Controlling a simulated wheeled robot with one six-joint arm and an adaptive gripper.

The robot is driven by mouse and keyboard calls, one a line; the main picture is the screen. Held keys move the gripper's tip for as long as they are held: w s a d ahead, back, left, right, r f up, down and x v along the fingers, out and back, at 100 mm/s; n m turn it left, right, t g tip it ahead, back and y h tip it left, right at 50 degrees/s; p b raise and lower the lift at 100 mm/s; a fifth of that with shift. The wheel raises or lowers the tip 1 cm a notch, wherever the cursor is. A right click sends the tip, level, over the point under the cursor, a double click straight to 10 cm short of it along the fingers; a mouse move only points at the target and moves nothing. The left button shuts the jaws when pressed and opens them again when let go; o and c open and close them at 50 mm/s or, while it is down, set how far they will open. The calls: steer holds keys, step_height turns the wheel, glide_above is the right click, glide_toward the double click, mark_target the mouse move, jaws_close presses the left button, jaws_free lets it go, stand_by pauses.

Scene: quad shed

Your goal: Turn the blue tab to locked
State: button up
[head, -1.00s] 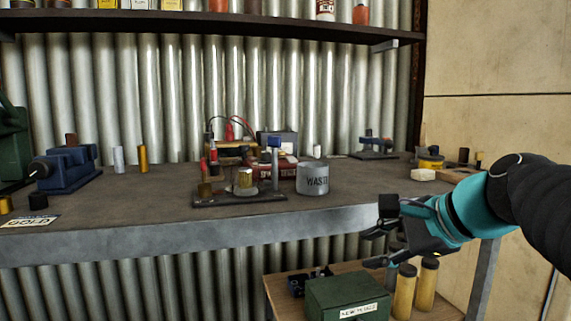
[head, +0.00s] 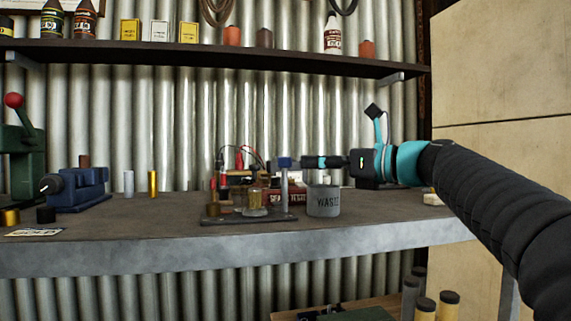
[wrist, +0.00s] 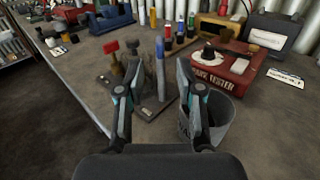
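The blue tab (head: 283,162) sits on top of an upright grey post (head: 284,190) on a dark base plate (head: 235,220) on the workbench. In the wrist view the blue tab (wrist: 160,48) and its post stand between the lines of my two fingers. My gripper (head: 306,162) points left at about the tab's height, just right of it in the head view. In the wrist view my gripper (wrist: 158,70) is open, with nothing held. I cannot tell whether the fingertips reach around the tab. Any locked marking is too small to read.
A grey waste can (head: 323,202) stands right of the post, below my gripper; it also shows beside the right finger (wrist: 218,120). A red tester box (wrist: 222,68) is behind. A red-handled brass fitting (wrist: 111,50) stands left of the post. The front bench is clear.

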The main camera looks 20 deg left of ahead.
mark_target(291, 161)
steer(key=x, duration=0.8)
jaws_close()
